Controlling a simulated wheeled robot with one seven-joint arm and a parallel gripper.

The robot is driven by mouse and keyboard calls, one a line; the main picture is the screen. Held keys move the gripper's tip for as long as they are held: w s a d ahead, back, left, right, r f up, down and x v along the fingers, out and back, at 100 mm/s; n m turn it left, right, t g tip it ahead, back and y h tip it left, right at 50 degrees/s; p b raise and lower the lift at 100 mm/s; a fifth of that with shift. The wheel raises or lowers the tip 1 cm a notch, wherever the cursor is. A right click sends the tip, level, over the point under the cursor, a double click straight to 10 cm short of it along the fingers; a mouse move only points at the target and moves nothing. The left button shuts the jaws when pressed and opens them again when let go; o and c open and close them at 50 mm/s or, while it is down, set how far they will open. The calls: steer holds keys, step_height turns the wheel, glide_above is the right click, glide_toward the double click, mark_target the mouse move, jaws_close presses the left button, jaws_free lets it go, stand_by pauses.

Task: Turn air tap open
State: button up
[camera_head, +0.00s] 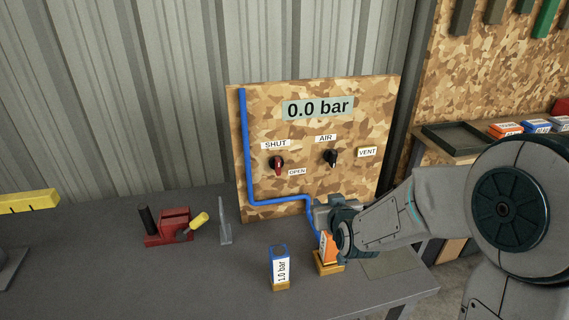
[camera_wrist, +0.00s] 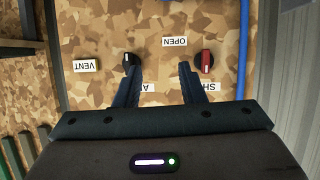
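The camouflage board (camera_head: 225,170) stands upright at the back of the bench. A red-handled tap (camera_head: 277,163) is on it, between a SHUT label (camera_head: 275,144) above and an OPEN label (camera_head: 297,171) at lower right; its handle looks roughly vertical. To its right is a black knob (camera_head: 331,157) with AIR and VENT labels. The display (camera_head: 318,108) reads 0.0 bar. My gripper (camera_wrist: 158,66) is open and empty, facing the board. The wrist view is upside down: the red tap (camera_wrist: 206,61) is just right of one finger, the black knob (camera_wrist: 128,59) behind the other.
A blue pipe (camera_head: 247,130) runs down the board to an orange item (camera_head: 325,246) on a stand, partly behind my gripper. A 1.0 bar canister (camera_head: 280,266) stands in front. A red device (camera_head: 173,226) and a grey bracket (camera_head: 225,225) are further left.

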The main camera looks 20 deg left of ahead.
mark_target(279, 168)
steer(key=shift+a+t+y+p, duration=0.65)
steer(key=shift+a+t+y, duration=1.15)
steer(key=shift+a, duration=3.4)
steer(key=shift+n, duration=0.3)
steer(key=p+x, duration=0.1)
steer(key=x, duration=0.3)
steer(key=p+x, duration=0.1)
steer(key=x, duration=0.4)
steer(key=p+x, duration=0.1)
steer(key=x, duration=0.3)
steer(key=shift+w+d+f, duration=0.1)
steer(key=shift+w+f, duration=0.25)
steer(key=shift+f, duration=0.05)
jaws_close()
